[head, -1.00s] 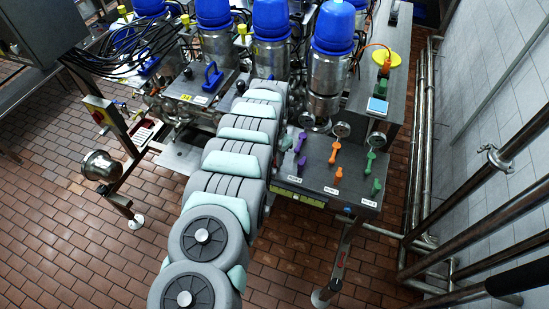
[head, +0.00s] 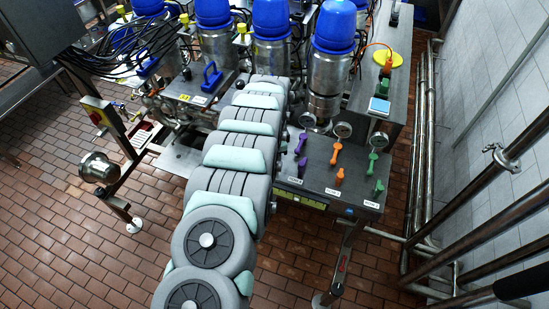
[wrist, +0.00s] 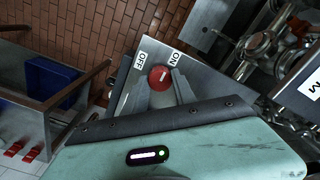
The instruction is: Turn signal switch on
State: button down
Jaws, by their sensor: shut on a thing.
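The signal switch is a round red knob (wrist: 159,76) on a grey metal panel, seen in the wrist view. Its short white mark slants up and to the right, towards the ON label (wrist: 175,59). The OFF label (wrist: 140,61) is up and left of the knob. My gripper (wrist: 160,84) is shut on the knob, with one grey finger on each side. In the head view my arm covers this area, so the gripper and knob are hidden there.
Blue-capped steel valves (head: 333,35) stand at the back. A panel with purple, orange and green levers (head: 338,177) is right of my arm. Steel pipes run along the right wall. A blue bin (wrist: 52,82) shows left of the knob in the wrist view.

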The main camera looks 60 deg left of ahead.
dwell(0.3)
jog(key=c, duration=1)
grip_release()
jog(key=shift+r, duration=0.15)
jog(key=shift+r+p, duration=0.45)
jog(key=shift+r, duration=4.85)
jog(key=shift+r, duration=0.1)
